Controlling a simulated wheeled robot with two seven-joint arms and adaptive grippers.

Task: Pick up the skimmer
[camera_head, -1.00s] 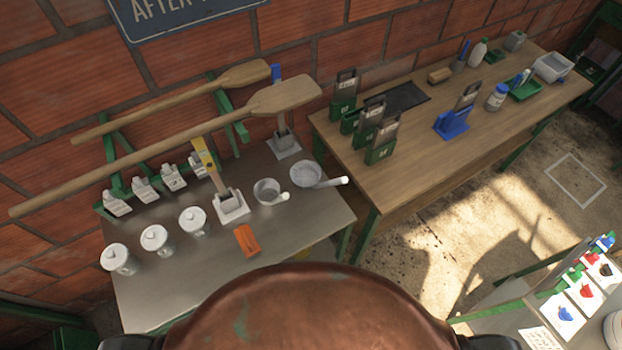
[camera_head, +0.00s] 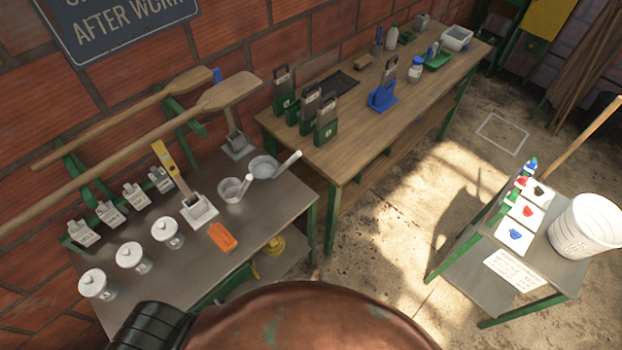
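The skimmer (camera_head: 263,167) lies on the grey metal-topped table, near its right end. It has a shallow, pale round bowl and a light handle that points up and to the right. A deeper grey dipper (camera_head: 230,189) with a short light handle lies just left of it, and the two look very close. Neither of my grippers shows in the head view, and nothing is seen touching the skimmer.
The metal table (camera_head: 160,288) also bears lidded white jars (camera_head: 133,258), a block holding a yellow-marked tool (camera_head: 197,208) and an orange piece (camera_head: 222,237). Long wooden paddles (camera_head: 229,92) hang above it. A wooden table (camera_head: 340,163) stands right; a white bucket (camera_head: 584,228) is far right.

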